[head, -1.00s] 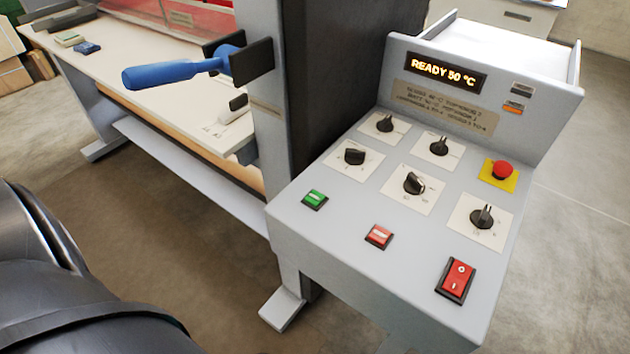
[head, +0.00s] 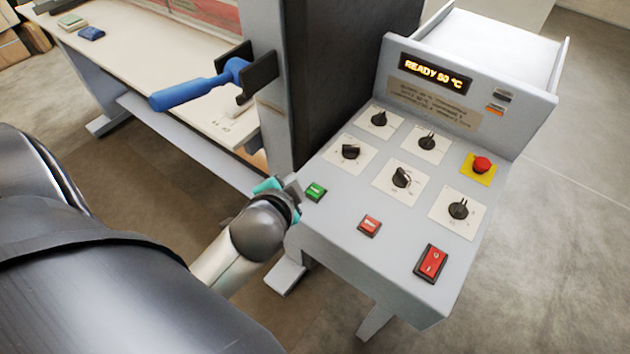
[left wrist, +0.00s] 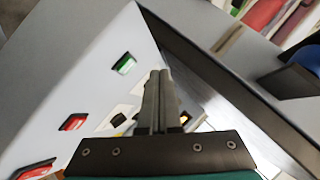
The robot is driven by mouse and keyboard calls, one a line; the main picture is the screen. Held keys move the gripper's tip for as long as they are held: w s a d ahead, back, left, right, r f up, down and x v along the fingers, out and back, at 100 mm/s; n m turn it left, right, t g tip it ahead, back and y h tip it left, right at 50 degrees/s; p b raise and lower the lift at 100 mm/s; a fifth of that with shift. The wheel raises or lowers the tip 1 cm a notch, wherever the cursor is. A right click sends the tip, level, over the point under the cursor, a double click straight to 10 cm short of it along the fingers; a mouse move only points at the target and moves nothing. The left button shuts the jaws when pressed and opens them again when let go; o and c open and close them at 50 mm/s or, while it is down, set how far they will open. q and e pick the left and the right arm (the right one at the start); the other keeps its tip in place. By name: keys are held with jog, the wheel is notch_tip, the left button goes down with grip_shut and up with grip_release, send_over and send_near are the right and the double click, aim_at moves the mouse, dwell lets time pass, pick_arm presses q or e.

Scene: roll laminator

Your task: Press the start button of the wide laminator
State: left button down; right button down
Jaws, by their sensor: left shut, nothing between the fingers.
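The wide laminator's grey control panel (head: 335,235) fills the right of the head view. Its green button (head: 315,191), the likely start button, sits at the panel's near left corner; it also shows in the left wrist view (left wrist: 124,65). My left gripper (head: 292,186) is just left of the green button, partly hidden behind its own wrist. In the left wrist view its fingers (left wrist: 158,85) are closed together and empty, beside the green button with a gap in the picture. Whether they touch the panel I cannot tell. My right gripper is not in view.
A red button (head: 369,225), a red rocker switch (head: 431,262), several black knobs (head: 401,178) and a red emergency stop (head: 481,165) share the panel. The display (head: 434,72) reads READY 50 °C. A blue-handled lever (head: 195,92) sticks out left of the upright.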

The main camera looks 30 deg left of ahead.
pick_arm(q)
jog(key=w+a+r+m+t, duration=0.2)
jog(key=w+r+m+t, duration=0.35)
jog(key=r, duration=0.35)
jog(key=w+d+r+m+t+h, duration=0.2)
jog(key=d+r+m+t+h, duration=0.35)
jog(key=r+m, duration=0.6)
jog(key=d+f+m+g+h+p, duration=0.1)
jog(key=d+f+m+g+h, duration=0.2)
jog(key=m, duration=0.5)
jog(key=d+f+m+g+h, duration=0.1)
jog(key=d+m+g+h, duration=0.1)
jog(key=m+h, duration=0.5)
jog(key=s+a+f+m+g+y, duration=0.3)
jog(key=a+f+m+g+y, duration=0.4)
jog(key=f+m, duration=0.4)
jog(key=shift+a+f+m+g, duration=0.15)
jog(key=shift+a+m+g, duration=0.1)
jog(key=shift+m+g, duration=0.45)
